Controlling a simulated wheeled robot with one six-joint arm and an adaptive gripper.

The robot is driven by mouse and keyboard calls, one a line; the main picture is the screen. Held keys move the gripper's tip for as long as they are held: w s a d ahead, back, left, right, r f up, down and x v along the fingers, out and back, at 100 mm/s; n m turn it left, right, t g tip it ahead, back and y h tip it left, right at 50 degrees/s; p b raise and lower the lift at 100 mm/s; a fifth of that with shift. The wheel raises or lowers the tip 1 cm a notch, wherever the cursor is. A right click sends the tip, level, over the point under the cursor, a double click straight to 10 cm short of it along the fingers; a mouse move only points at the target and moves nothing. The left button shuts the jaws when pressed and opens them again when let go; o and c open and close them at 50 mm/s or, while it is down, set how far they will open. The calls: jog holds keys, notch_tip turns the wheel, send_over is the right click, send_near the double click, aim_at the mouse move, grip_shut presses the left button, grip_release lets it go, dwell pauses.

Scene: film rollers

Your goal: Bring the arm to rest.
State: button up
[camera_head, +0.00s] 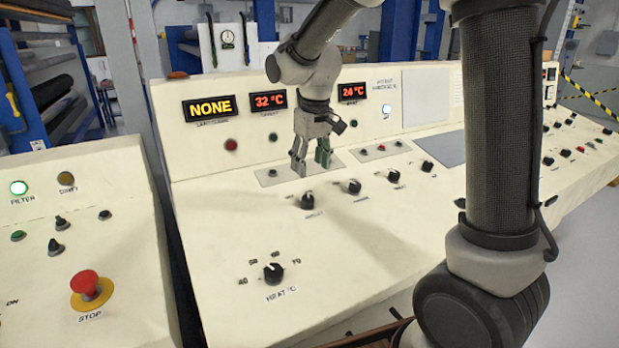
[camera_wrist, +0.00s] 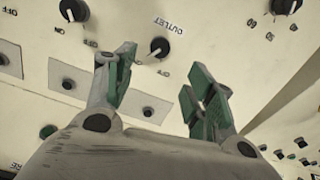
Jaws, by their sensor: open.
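My gripper (camera_head: 311,160) hangs over the cream control console (camera_head: 365,255), fingers pointing down near a grey plate with small buttons. In the wrist view my gripper (camera_wrist: 160,95) has its two green-padded fingers spread apart with nothing between them. The black OUTLET knob (camera_wrist: 159,47) shows just beyond the fingertips in the wrist view. I cannot tell whether the fingertips touch the panel. My arm reaches in from the right side of the head view.
The HEAT knob (camera_head: 273,272) sits low on the console. Displays read NONE (camera_head: 209,108), 32 °C (camera_head: 268,101) and 24 °C (camera_head: 353,92). Open space lies above the console.

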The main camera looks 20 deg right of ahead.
jog(key=shift+r, duration=0.45)
jog(key=s+d+r+m+t, duration=0.1)
jog(key=s+d, duration=0.3)
jog(key=s, duration=0.4)
jog(key=s+d+r+m+t, duration=0.1)
jog(key=s+d+r, duration=0.2)
jog(key=s, duration=0.6)
jog(key=s+d+r+m, duration=0.1)
jog(key=s+d+r, duration=0.1)
jog(key=s+d, duration=0.5)
jog(key=shift+s+d+r+m+t, duration=0.25)
jog(key=shift+s+m+t, duration=0.15)
jog(key=shift+s, duration=0.7)
